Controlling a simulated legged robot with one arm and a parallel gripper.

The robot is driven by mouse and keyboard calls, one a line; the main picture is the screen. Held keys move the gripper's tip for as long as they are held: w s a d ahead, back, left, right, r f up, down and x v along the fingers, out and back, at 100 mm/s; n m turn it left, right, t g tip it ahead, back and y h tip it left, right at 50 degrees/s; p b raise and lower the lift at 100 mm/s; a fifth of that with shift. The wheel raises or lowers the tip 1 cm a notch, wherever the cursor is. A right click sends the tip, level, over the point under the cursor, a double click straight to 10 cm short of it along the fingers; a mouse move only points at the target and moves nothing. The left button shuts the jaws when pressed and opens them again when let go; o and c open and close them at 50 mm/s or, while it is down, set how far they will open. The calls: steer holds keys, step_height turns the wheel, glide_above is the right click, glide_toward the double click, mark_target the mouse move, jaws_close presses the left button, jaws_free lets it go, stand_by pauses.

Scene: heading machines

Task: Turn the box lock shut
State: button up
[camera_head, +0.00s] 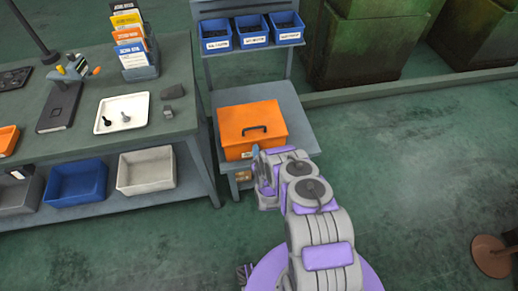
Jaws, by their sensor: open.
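An orange box (250,122) with a dark handle on its closed lid sits on the lower shelf of a grey-blue stand. A small light patch, which may be its lock (246,155), shows low on its front face. Its exact form and position are too small to tell. My gripper (257,167) is at the front right of the box, close to the front face, and is open with nothing seen in it. My arm hides part of the box's front right side. I cannot tell whether the fingers touch the box.
The stand's bare shelf (290,105) shows right of the box. Blue bins (250,32) hang above. A workbench (60,140) at left holds a white tray (122,113) and booklets. A round brown base (492,256) stands at right. The green floor between is clear.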

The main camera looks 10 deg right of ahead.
steer(key=shift+w+a, duration=0.15)
steer(key=shift+a, duration=0.2)
steer(key=shift+d, duration=0.2)
steer(key=c, duration=0.8)
steer(key=shift+o, duration=0.2)
steer(key=shift+m, duration=0.3)
steer(key=shift+d+f+m+g+y+p, duration=0.15)
steer(key=shift+m+p, duration=0.25)
steer(key=shift+m, duration=3.75)
steer(key=shift+d+f+m+g+y+p, duration=0.1)
steer(key=shift+m+g+y+p, duration=0.2)
steer(key=shift+m, duration=3.85)
steer(key=shift+a, duration=0.1)
